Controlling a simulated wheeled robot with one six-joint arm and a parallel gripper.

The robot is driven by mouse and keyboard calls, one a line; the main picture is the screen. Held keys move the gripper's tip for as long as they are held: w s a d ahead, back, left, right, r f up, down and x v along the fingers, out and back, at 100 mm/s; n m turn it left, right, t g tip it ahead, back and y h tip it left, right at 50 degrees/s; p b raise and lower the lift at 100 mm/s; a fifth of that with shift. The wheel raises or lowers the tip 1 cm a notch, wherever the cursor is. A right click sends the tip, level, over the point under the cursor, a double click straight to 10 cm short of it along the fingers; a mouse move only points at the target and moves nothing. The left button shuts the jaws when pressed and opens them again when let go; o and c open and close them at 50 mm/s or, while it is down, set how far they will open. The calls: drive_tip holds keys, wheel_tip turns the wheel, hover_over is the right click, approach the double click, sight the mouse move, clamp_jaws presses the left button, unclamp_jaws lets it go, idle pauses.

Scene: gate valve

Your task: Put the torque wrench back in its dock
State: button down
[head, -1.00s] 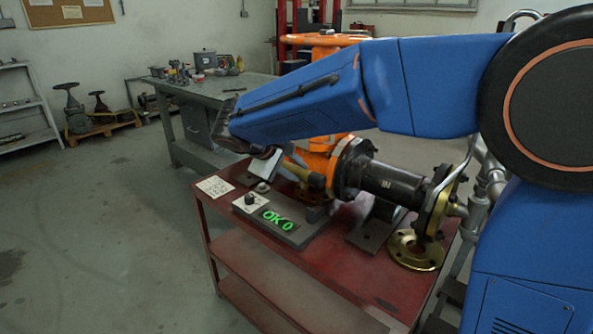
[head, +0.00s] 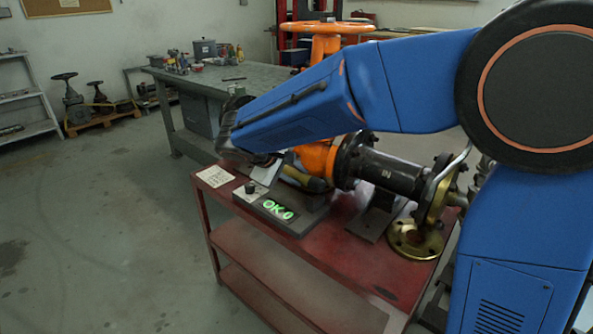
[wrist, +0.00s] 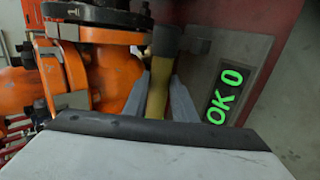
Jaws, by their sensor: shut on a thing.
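My gripper (wrist: 160,95) is shut on the torque wrench, whose olive-yellow handle (wrist: 158,88) runs between the two grey fingers in the wrist view. In the head view, the wrench (head: 318,185) shows low over the back of the grey dock plate, beside the orange valve, and my arm hides the fingers. The dock (head: 302,222) is a grey base on the red cart with a green "OK 0" display (head: 277,209); it also shows right of the wrench in the wrist view (wrist: 243,52). I cannot tell whether the wrench touches the dock.
The orange gate valve (head: 318,158) with its handwheel and black flanged pipe (head: 390,172) stands close behind and right of the wrench. A paper card (head: 214,176) lies on the cart's left corner. A workbench (head: 205,80) stands behind. Floor at left is clear.

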drive_tip(key=shift+f, duration=1.2)
drive_tip(key=c, duration=1.4)
unclamp_jaws()
drive_tip(key=shift+f, duration=0.1)
drive_tip(key=shift+a, duration=0.1)
drive_tip(key=v, duration=1.7)
drive_tip(key=shift+s, duration=0.1)
